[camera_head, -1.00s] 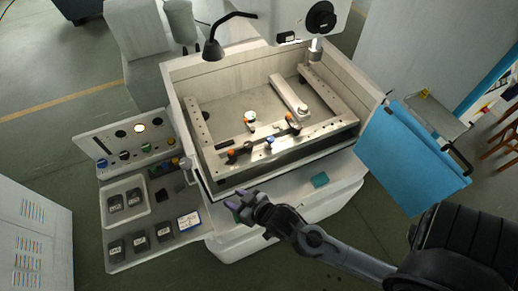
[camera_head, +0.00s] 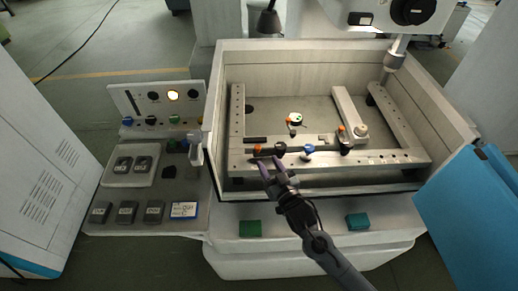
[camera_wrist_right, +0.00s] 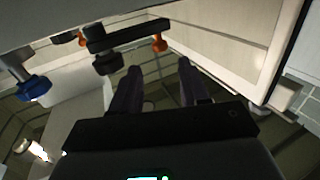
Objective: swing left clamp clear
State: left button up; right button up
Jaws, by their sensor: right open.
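The left clamp is a dark bar on the front rail of the white tank, with an orange knob (camera_head: 258,148) at its left end and a black knob (camera_head: 280,148) to its right. In the right wrist view, its dark bar (camera_wrist_right: 128,36) shows with the orange and black knobs, just beyond the fingertips. My right gripper (camera_head: 271,164) is at the front rail, by the clamp's knobs; whether it touches cannot be told. In the wrist view the right gripper (camera_wrist_right: 160,70) is open, with nothing between its fingers. My left gripper is not in view.
A blue knob (camera_head: 308,149) and another clamp with an orange knob (camera_head: 341,128) sit farther right on the rail. A small round part (camera_head: 295,119) is inside the tank (camera_head: 290,62). A control panel (camera_head: 155,105) stands left, a blue panel (camera_head: 470,205) right.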

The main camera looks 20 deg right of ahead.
aim_at(259, 149)
jog(key=w, duration=0.8)
jog(key=shift+w+a, duration=0.4)
grip_shut()
